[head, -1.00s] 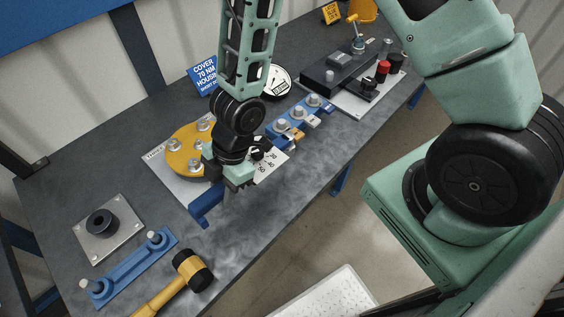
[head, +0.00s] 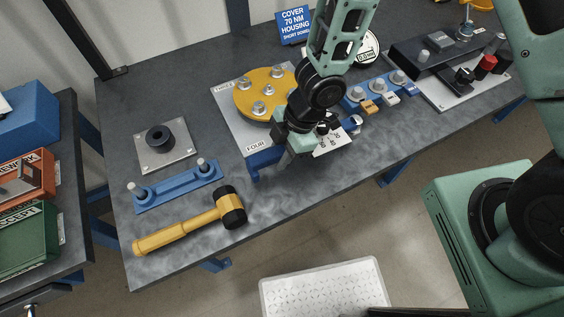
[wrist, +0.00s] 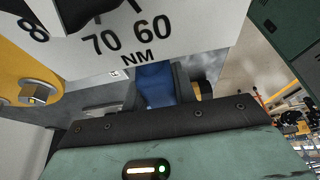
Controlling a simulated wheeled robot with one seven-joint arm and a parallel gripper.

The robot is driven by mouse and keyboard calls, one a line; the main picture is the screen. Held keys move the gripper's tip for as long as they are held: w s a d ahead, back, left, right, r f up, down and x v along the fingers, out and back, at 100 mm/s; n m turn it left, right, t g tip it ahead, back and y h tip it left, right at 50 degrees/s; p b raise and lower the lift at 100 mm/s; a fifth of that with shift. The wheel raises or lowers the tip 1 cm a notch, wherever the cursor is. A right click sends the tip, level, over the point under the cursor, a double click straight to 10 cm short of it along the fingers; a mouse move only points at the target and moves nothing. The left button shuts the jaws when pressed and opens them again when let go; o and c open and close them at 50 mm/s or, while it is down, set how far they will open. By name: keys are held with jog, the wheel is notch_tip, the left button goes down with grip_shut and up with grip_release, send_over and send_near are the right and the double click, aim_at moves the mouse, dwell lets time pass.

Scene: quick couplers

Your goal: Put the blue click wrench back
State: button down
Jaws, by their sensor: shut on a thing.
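My gripper (head: 296,140) is shut on a blue bar, apparently the handle of the blue click wrench (head: 265,158). The bar sticks out to the left of the gripper, by the front edge of the pale plate marked FOUR. In the wrist view the blue wrench (wrist: 155,84) shows between the fingers, below a white card with NM numbers. The rest of the wrench is hidden by the gripper and card. A blue rest with two upright grey-topped pegs (head: 178,186) lies on the bench to the left, apart from the gripper.
A yellow disc with several bolts (head: 262,104) stands beside the gripper. A yellow mallet (head: 190,230) lies in front of the blue rest. A plate with a black ring (head: 161,138) is behind it. Blue socket holder (head: 378,88) and black fixture (head: 425,50) are right.

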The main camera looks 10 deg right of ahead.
jog(key=shift+f, duration=1.9)
jog(key=c, duration=1.1)
grip_release()
